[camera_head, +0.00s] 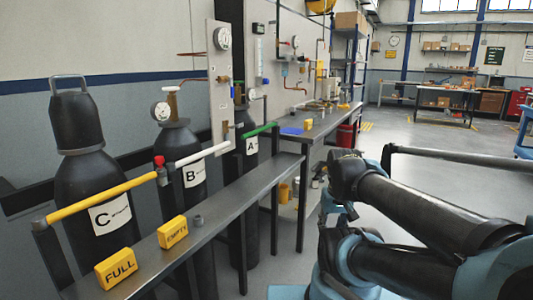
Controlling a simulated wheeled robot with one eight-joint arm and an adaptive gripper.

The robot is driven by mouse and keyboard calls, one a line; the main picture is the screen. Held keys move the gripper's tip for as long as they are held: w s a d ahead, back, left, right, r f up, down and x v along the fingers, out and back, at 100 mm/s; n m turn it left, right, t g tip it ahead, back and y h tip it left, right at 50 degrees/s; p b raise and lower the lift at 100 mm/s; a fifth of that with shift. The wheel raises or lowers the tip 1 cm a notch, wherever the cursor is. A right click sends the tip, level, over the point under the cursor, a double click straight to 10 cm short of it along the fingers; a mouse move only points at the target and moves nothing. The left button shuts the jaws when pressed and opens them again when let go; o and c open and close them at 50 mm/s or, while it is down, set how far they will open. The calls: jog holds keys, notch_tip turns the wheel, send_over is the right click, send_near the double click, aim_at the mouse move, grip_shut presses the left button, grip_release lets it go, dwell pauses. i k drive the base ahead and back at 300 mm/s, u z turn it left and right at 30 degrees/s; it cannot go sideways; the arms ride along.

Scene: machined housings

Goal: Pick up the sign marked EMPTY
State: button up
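The yellow sign marked EMPTY (173,232) stands on the narrow dark metal shelf (232,191) in front of the gas cylinders. A second yellow sign, marked FULL (116,268), stands on the same shelf, nearer and to the left. A small grey cylindrical piece (198,221) sits just right of the EMPTY sign. My arm is at the right, with its links folded near the end of the shelf. My gripper cannot be made out in this view, and nothing of mine touches either sign.
Black cylinders labelled C (108,214), B (193,174) and A (251,146) stand behind the shelf. A yellow bar (100,198) and a white bar (202,154) run above the shelf's far side. A workbench (325,128) stands farther back. Open floor lies beyond my arm.

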aim_at(169, 234)
jog(key=k, duration=1.2)
jog(key=u, duration=0.55)
jog(key=i, duration=1.5)
jog(key=u, duration=0.05)
jog(key=k, duration=0.5)
jog(key=u, duration=0.95)
